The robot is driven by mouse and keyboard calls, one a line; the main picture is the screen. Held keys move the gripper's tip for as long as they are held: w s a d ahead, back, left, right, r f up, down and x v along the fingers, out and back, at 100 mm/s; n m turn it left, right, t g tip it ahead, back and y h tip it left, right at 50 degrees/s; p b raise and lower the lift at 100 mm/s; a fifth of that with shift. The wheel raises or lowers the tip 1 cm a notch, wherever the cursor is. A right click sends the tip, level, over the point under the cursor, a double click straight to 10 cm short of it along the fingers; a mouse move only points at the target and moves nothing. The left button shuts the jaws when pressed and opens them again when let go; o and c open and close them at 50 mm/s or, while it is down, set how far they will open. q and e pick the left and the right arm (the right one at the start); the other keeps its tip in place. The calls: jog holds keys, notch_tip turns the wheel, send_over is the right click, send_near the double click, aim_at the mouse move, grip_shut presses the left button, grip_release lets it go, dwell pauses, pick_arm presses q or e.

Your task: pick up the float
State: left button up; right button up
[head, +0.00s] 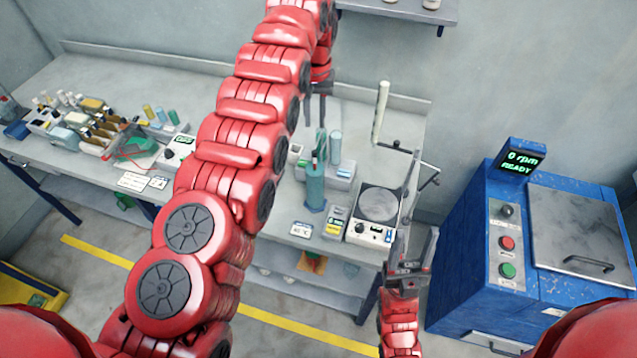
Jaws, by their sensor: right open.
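My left gripper (316,118) points down above the bench, just behind and above the cylinder. Its two dark fingers look apart, with nothing seen between them. My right gripper (412,240) points up in front of the bench's right end, right of the hotplate. It is open and empty.
A blue machine (500,240) stands at right. Bottles (100,130) crowd the bench's left.

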aim_at(315, 165)
pick_arm(q)
jog(key=f+b, duration=1.2)
jog(key=shift+w+a+f, duration=0.15)
jog(key=shift+a+f, duration=0.05)
jog(key=shift+f, duration=0.8)
notch_tip(315, 165, down, 3)
jog(key=shift+f+p, duration=0.1)
jog(key=shift+p, duration=0.9)
jog(key=shift+f, duration=0.2)
grip_shut()
